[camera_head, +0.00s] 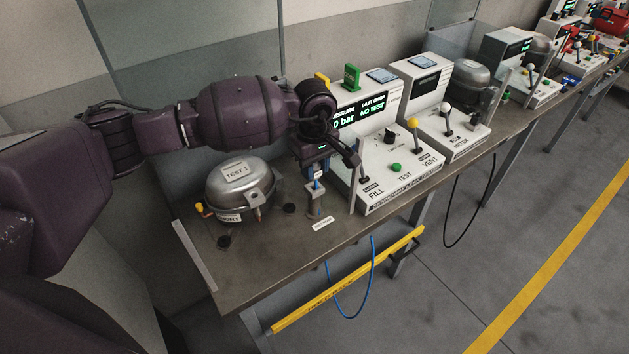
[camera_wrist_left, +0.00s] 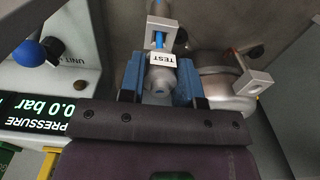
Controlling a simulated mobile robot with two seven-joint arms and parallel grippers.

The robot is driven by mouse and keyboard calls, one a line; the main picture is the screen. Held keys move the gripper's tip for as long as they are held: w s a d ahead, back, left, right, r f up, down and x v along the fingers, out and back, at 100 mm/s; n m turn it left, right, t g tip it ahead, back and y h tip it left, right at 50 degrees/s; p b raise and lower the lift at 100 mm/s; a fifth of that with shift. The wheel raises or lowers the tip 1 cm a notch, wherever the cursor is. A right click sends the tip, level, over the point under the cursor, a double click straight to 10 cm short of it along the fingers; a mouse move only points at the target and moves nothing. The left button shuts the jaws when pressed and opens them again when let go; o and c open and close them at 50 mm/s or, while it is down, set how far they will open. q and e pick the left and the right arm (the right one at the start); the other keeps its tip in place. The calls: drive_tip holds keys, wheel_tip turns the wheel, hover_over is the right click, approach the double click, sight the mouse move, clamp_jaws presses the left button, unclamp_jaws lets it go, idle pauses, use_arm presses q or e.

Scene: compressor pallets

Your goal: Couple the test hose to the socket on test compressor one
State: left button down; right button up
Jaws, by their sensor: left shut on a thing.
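Test compressor one (camera_head: 238,188) is a grey dome labelled TEST 1, standing on the left end of the bench. A short pipe stub shows on its front; I cannot tell its opening in detail. My left gripper (camera_head: 318,167) is above the small hose holder (camera_head: 317,205), to the right of the compressor. In the left wrist view its blue fingers (camera_wrist_left: 160,84) are shut on the test hose's grey coupling (camera_wrist_left: 160,78), which carries a TEST tag. The blue hose runs from the coupling into the holder (camera_wrist_left: 162,32). The compressor (camera_wrist_left: 218,72) is beside it. My right gripper is not in view.
The leak-test unit (camera_head: 395,155), with levers and a lit display, stands close to the right of my gripper. A blue hose loop (camera_head: 372,275) hangs below the bench's front edge. More units and a second compressor (camera_head: 472,85) stand further right.

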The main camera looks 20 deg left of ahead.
use_arm(q)
drive_tip(key=shift+r+p, duration=0.4)
drive_tip(key=shift+r, duration=0.7)
